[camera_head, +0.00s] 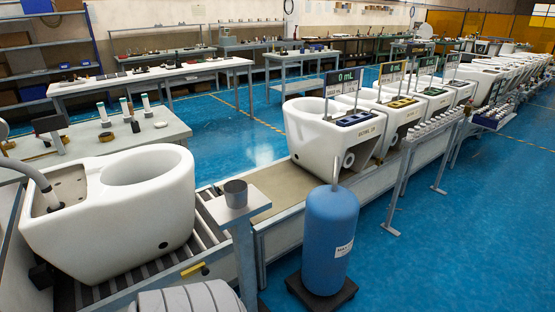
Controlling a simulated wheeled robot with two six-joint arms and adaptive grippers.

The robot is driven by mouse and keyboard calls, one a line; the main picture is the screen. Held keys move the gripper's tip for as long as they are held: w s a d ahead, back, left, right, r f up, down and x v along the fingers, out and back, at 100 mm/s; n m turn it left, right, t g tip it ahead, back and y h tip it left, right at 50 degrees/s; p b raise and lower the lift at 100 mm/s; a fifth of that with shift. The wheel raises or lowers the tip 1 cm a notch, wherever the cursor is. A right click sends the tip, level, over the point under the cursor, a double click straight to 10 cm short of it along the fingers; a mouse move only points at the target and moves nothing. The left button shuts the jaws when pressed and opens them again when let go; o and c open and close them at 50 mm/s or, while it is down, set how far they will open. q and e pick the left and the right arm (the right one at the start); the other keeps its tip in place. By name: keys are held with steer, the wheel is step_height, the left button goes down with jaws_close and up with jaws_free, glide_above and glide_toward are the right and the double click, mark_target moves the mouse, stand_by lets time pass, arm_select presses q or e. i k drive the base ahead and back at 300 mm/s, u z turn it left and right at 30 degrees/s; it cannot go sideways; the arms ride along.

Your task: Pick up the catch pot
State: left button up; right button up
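A small grey metal pot (236,194), which looks like the catch pot, stands upright on the flat top of a grey pedestal (240,240) in the centre-left of the head view. The pedestal stands in front of the conveyor. The pot's open top faces up and its inside is too dark to tell what is in it. Neither of my grippers is in view, so nothing is seen touching the pot.
A blue tank (328,240) stands right of the pedestal. More toilets (315,125) line the conveyor. Blue floor (440,250) is clear at right.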

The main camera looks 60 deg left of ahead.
mark_target(235, 191)
steer(key=u, duration=0.2)
steer(key=i, duration=1.15)
steer(key=u, duration=1.2)
steer(key=i, duration=0.9)
steer(key=u, duration=0.9)
